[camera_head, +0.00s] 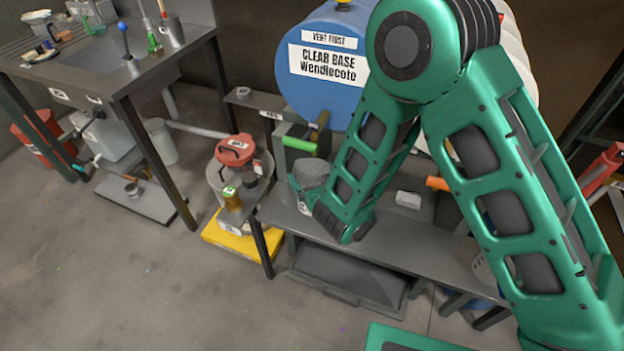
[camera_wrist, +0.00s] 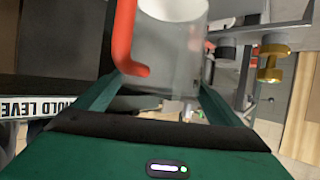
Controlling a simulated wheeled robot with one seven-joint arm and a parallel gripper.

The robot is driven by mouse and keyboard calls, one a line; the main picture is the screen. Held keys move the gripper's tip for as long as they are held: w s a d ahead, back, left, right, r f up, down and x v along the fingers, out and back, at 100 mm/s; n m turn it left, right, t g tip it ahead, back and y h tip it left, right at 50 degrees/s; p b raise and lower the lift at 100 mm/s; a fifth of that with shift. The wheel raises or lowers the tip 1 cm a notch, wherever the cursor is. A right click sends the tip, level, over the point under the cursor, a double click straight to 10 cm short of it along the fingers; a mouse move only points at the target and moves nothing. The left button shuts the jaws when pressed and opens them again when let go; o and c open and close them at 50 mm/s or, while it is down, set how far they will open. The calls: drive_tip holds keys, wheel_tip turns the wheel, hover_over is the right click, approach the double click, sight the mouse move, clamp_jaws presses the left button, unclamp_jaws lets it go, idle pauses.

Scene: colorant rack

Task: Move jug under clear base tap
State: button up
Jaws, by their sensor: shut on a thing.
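The jug (camera_wrist: 175,50) is a pale grey, translucent vessel at the top centre of the wrist view, with a red-orange handle-like bar (camera_wrist: 124,45) at its left side. My gripper (camera_wrist: 165,95) is shut on the jug, one green finger on each side. The clear base drum (camera_head: 325,65) is blue, with a white label reading CLEAR BASE. Its tap (camera_head: 319,128) shows below the label, with a green lever (camera_head: 299,145) to its left.
A dark bench (camera_head: 283,212) runs below the drum, with a small pale block (camera_head: 408,199) on it. A red-lidded container (camera_head: 235,150) stands left of the bench, above a yellow base (camera_head: 240,236). A brass fitting (camera_wrist: 271,65) is at right in the wrist view. The floor at left is open.

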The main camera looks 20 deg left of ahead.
drive_tip(key=shift+s+a+f, duration=0.1)
drive_tip(key=shift+a+f, duration=0.1)
drive_tip(key=shift+f, duration=0.95)
drive_tip(key=o, duration=1.5)
drive_tip(key=shift+c, duration=0.2)
